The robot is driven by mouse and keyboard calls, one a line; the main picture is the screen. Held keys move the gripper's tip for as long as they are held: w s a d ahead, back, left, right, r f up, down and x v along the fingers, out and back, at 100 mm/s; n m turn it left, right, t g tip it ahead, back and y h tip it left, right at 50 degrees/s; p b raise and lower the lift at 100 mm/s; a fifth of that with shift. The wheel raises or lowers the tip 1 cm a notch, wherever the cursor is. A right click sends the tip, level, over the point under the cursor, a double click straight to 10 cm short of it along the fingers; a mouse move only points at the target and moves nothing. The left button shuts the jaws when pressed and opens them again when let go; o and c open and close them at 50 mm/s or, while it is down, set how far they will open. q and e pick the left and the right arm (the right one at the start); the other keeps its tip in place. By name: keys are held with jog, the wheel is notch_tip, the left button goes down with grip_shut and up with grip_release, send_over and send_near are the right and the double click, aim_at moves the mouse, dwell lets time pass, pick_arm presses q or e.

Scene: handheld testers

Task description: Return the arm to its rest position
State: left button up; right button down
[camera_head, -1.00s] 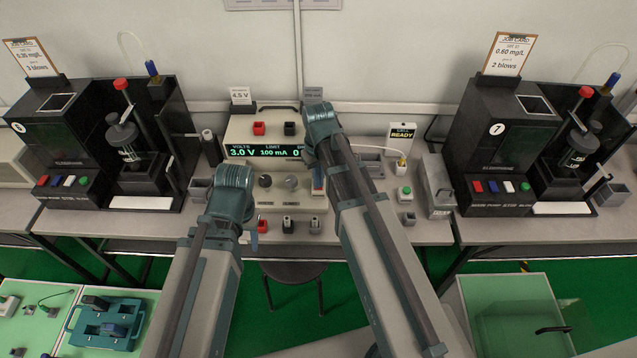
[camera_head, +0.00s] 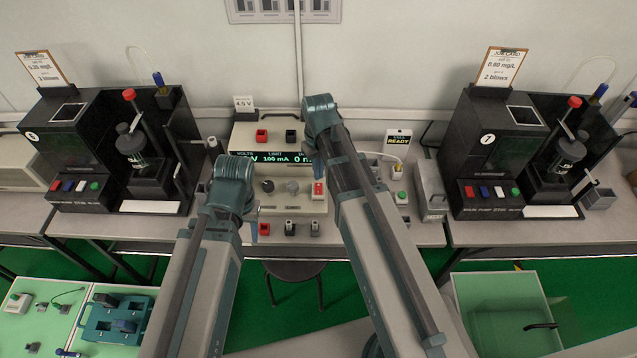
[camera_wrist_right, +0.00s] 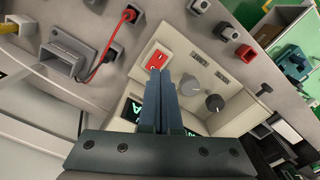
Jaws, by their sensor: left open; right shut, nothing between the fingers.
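My left arm comes in from the lower left in the head view. Its wrist bends down over the bench front, and the left gripper (camera_head: 252,230) is mostly hidden behind it; it is open. I cannot tell the gap to the panel.
Tester 6 (camera_head: 70,150) stands left and tester 7 (camera_head: 480,155) right. A small device marked READY (camera_head: 398,140) and a grey box (camera_head: 431,190) stand right of the supply. A stool (camera_head: 292,270) is under the bench. Green-topped surfaces lie at both lower corners.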

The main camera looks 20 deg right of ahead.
pick_arm(q)
jog(key=shift+r, duration=0.25)
pick_arm(e)
jog(key=shift+r, duration=0.25)
